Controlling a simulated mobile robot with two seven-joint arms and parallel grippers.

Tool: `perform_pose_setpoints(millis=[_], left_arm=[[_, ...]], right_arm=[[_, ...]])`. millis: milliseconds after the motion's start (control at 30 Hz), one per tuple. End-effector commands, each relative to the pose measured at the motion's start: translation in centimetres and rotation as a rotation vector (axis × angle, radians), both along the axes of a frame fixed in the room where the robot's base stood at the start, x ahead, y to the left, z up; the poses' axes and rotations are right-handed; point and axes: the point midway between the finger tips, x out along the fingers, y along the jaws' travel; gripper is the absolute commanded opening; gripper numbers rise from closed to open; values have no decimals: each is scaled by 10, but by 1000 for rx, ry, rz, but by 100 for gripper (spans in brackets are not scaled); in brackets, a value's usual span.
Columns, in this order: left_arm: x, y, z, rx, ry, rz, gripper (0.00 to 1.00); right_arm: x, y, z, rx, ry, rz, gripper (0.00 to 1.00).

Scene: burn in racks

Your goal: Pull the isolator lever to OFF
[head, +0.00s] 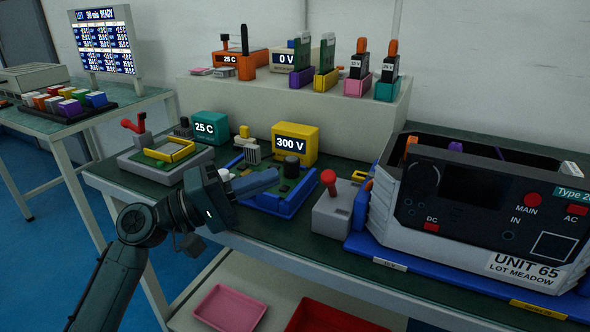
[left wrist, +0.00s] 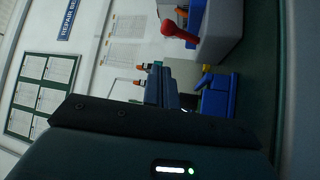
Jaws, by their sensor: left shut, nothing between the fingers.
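A lever with a red knob (head: 329,178) stands upright on a grey box (head: 333,214), left of the large unit. Its red knob (left wrist: 181,31) and grey box (left wrist: 222,38) also show in the left wrist view, near the top. My left gripper (head: 276,179) is shut and empty, to the left of the knob and apart from it, over the blue tray. A second red lever (head: 134,123) stands on a grey fixture at the left. I cannot read any ON or OFF marking on either lever. My right gripper is out of sight.
The large unit (head: 505,262) fills the right of the bench in a blue tray. A yellow 300 V meter (head: 296,143) and a teal 25 C meter (head: 209,128) stand behind my gripper. A blue tray (head: 284,209) with a circuit board lies below it.

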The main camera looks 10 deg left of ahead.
Motion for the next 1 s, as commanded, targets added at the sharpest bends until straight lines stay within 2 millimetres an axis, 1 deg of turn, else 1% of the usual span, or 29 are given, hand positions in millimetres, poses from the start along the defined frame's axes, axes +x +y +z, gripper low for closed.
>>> perform_pose_setpoints(millis=[33,100,233,400,767,867,967,1000], left_arm=[[-4,9,-4,2,1,3,0],[-9,18,-6,1,1,1,0],[-15,29,-8,1,0,1,0],[-17,33,-8,0,-1,-1,0],[-17,32,-8,0,-1,-1,0],[-17,33,0,0,-1,-1,0],[-17,33,24,0,-2,-1,0],[-17,32,37,-1,-3,-1,0]], right_arm=[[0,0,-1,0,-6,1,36],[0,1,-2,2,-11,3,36],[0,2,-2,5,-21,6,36],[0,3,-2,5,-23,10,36],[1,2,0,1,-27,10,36],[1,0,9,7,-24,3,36],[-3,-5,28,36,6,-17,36],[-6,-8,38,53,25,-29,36]])
